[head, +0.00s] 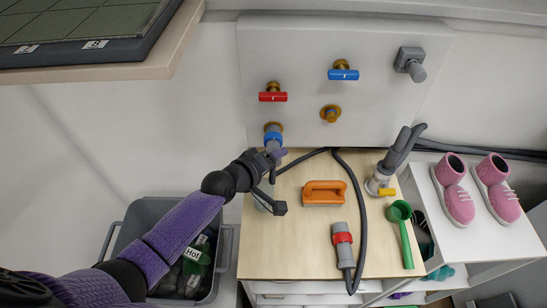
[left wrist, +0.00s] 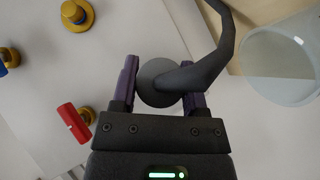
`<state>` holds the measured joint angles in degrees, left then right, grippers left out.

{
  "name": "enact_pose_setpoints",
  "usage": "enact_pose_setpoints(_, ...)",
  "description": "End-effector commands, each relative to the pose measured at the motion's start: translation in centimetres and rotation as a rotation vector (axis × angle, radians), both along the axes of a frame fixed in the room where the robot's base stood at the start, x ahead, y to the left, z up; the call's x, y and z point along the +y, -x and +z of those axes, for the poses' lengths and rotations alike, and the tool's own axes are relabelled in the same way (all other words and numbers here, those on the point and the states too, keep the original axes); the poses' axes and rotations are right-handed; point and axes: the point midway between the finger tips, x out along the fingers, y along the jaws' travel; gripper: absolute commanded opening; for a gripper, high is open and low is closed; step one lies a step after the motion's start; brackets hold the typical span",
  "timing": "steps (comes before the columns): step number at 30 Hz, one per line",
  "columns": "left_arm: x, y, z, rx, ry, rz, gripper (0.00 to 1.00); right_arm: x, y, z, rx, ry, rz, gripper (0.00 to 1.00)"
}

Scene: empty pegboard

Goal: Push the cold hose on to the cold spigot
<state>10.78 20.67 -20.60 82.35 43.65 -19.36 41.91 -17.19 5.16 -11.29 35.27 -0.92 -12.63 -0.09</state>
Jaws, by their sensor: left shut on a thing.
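My left gripper (head: 274,155) is shut on the cold hose, a grey connector with a blue ring (head: 273,138). In the left wrist view the round grey back of this connector (left wrist: 152,82) sits between the fingers, and its dark hose bends up and right. In the head view the connector's front overlaps a brass spigot (head: 273,126) below the red handle; I cannot tell whether they touch. A second brass spigot with a blue centre (head: 330,113) is bare, below the blue handle (head: 343,74). It also shows in the left wrist view (left wrist: 78,13). My right gripper is not in view.
A red-ringed hose (head: 342,240), an orange-handled brush (head: 323,193) and a green scoop (head: 403,228) lie on the wooden top. A clear container (left wrist: 285,62) stands near my gripper. A grey bin (head: 225,268) is left; pink shoes (head: 455,190) are right.

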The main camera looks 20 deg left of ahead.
Motion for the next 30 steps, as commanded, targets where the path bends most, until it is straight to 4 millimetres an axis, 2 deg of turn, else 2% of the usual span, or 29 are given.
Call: enact_pose_setpoints(30,-0.7,2.4,0.1,0.001,0.0,0.0,0.0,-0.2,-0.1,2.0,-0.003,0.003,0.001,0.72)
